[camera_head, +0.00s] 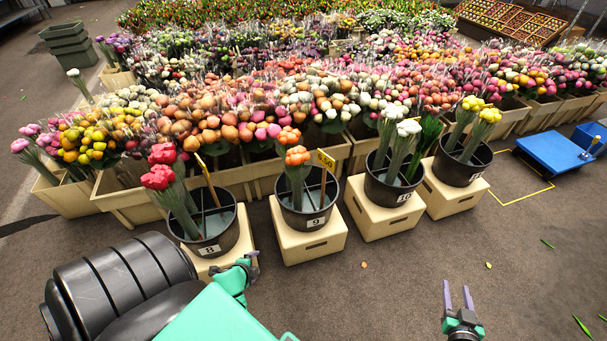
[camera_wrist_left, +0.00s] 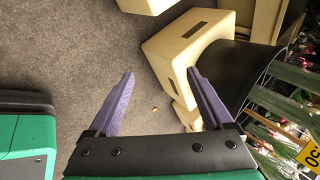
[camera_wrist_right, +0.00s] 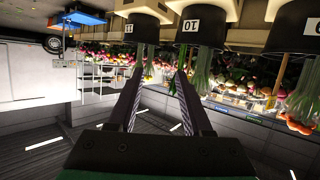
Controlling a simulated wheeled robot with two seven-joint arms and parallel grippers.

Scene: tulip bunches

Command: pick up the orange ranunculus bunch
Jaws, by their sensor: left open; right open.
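The orange ranunculus bunch (camera_head: 297,156) stands upright in the black bucket labelled 9 (camera_head: 309,221), with a second orange head cluster (camera_head: 289,136) just behind it. In the right wrist view, upside down, orange flowers (camera_wrist_right: 298,123) show at the right edge below a bucket (camera_wrist_right: 298,30). My left gripper (camera_head: 250,264) is low in front of bucket 8, left of bucket 9, open and empty. Its spread fingers show in the left wrist view (camera_wrist_left: 160,76). My right gripper (camera_head: 457,296) is open and empty over bare floor, to the right and nearer than bucket 9.
Bucket 8 (camera_head: 210,247) with red flowers, bucket 10 (camera_head: 403,196) and a bucket with yellow flowers (camera_head: 462,173) flank it on cream crates. A yellow price tag (camera_head: 325,160) rises from bucket 9. Dense flower rows stand behind. The floor at front right is mostly clear.

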